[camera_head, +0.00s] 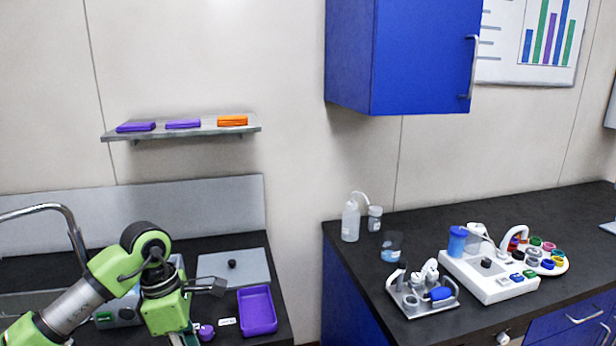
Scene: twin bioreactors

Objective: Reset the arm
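My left arm, green and grey, comes in from the lower left and bends down over the left counter. A dark grey part at its end, which looks like my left gripper (208,287), points right, close to the purple tray (257,328). Its fingers are too small and too turned away to show whether they are open or shut. I see nothing clearly held in it. My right arm and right gripper are out of view.
A grey plate (252,262) lies behind the tray, and a small purple knob (206,332) is beside it. A wall shelf (205,131) hangs above. The right counter (590,203) holds a white device (477,277), a metal stand (405,300) and bottles. A gap separates the counters.

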